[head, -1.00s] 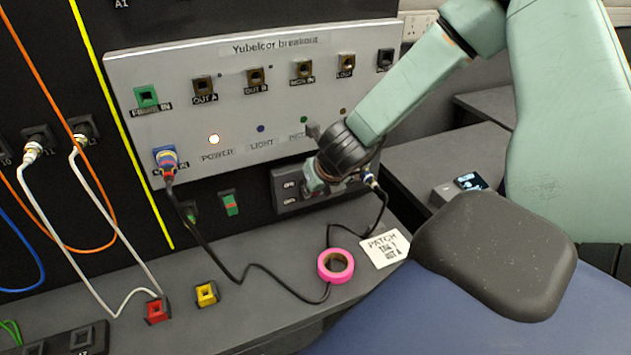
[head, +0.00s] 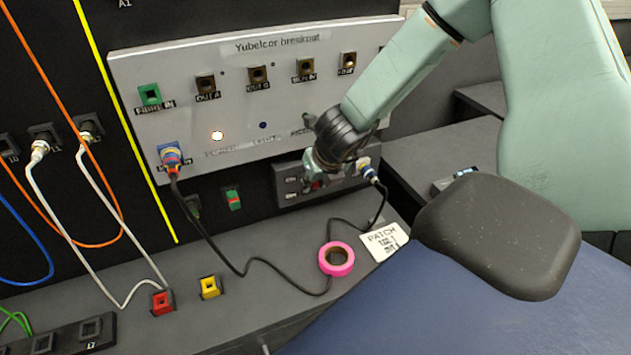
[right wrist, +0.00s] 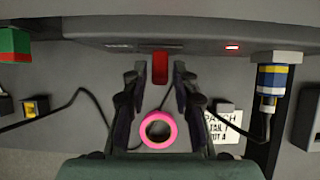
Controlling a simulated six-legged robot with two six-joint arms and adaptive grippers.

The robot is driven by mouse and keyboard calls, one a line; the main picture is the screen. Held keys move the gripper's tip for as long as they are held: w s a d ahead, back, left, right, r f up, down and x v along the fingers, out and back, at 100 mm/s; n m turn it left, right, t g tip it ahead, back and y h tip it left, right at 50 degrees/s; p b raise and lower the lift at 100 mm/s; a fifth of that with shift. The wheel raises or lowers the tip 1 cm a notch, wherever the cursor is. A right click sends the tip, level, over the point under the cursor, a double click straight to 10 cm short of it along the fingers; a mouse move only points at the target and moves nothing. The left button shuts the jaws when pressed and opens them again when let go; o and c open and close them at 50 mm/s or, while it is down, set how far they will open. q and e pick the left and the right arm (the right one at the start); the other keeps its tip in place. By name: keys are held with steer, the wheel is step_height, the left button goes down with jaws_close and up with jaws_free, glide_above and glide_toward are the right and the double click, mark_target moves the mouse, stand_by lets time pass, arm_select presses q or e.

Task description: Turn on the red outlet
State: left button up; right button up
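The outlet strip (head: 285,186) is a dark box on the wall just below the silver breakout panel. A red part (head: 316,185) of it shows just below my right gripper (head: 312,163). In the right wrist view a red rocker-like block (right wrist: 160,68) sits straight ahead, between the two spread fingers of my right gripper (right wrist: 157,85). The fingers look open and empty; I cannot tell if they touch the block. A blue-and-white plug (head: 368,172) with a black cable is at the strip's right end. My left gripper is not in view.
The silver panel (head: 290,60) carries several sockets and a lit white POWER lamp (head: 217,136). On the grey ledge lie a pink tape roll (head: 337,272), a paper note (head: 383,242), and red (head: 162,302) and yellow (head: 210,287) sockets. A black cable (head: 262,261) crosses the ledge.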

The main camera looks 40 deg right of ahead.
steer(key=shift+o, duration=0.8)
steer(key=v, duration=0.7)
steer(key=shift+r, duration=0.2)
steer(key=shift+s, duration=0.15)
steer(key=shift+a, duration=0.1)
